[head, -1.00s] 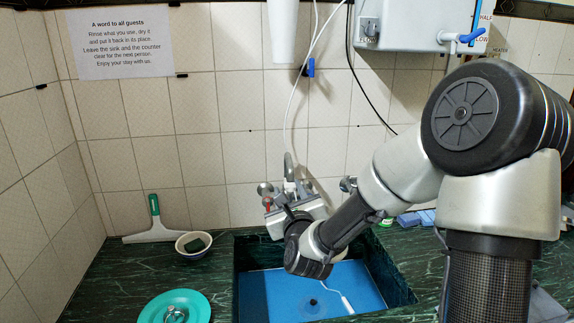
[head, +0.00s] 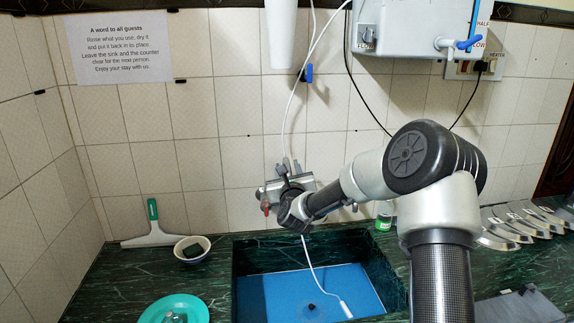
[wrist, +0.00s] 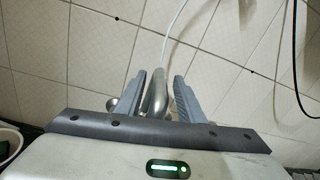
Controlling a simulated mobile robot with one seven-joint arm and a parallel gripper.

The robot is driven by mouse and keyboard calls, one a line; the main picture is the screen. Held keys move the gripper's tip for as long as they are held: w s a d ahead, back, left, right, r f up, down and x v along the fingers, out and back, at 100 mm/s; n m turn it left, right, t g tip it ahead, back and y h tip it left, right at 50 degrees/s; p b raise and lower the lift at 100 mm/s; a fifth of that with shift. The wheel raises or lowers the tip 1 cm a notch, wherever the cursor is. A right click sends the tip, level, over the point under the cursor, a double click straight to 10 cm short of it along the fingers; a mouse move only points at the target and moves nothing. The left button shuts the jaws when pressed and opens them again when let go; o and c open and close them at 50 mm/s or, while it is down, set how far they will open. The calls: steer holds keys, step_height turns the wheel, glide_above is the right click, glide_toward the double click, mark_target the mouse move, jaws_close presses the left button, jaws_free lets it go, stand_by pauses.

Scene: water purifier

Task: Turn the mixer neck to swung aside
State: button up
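The mixer neck (wrist: 154,97) is a curved silver pipe, seen in the wrist view between my two grey fingers, with a thin white hose rising behind it. My gripper (wrist: 160,84) is open, with one finger on each side of the neck. The neck looks closer to the left finger, and a gap shows on the right; I cannot tell if they touch. In the head view my gripper (head: 289,168) is at the wall above the back of the sink and hides most of the mixer. A red-marked part (head: 265,206) shows at its left.
The blue-bottomed sink (head: 240,262) lies below, with the white hose hanging into it. A squeegee (head: 153,232), a bowl (head: 192,256) and a teal plate (head: 150,308) stand left. A green-labelled container (head: 384,217) and several metal pieces (head: 510,225) are right. The purifier (head: 410,30) hangs above.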

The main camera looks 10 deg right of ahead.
steer(key=shift+w+d, duration=0.1)
steer(key=shift+w, duration=0.95)
